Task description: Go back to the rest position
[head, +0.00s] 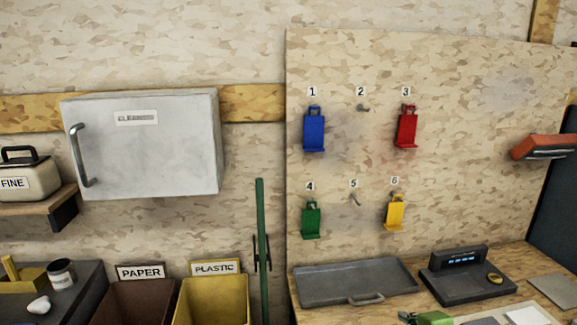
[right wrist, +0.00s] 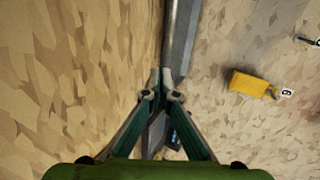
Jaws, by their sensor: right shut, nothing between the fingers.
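My right gripper (head: 406,316) shows at the bottom edge of the head view, low over the front of the wooden bench, with part of its green body beside it. In the right wrist view its two fingers (right wrist: 161,88) meet at the tips, shut with nothing between them. My left gripper is not in the head view. The grey tray (head: 345,284) and the dark scale (head: 468,286) lie on the bench behind the right gripper.
Blue (head: 314,133), red (head: 406,130), green (head: 311,222) and yellow (head: 395,214) holders hang on the board; hooks 2 and 5 are bare. A white cabinet (head: 150,160) is at left. Paper (head: 135,302) and plastic (head: 214,295) bins stand below it.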

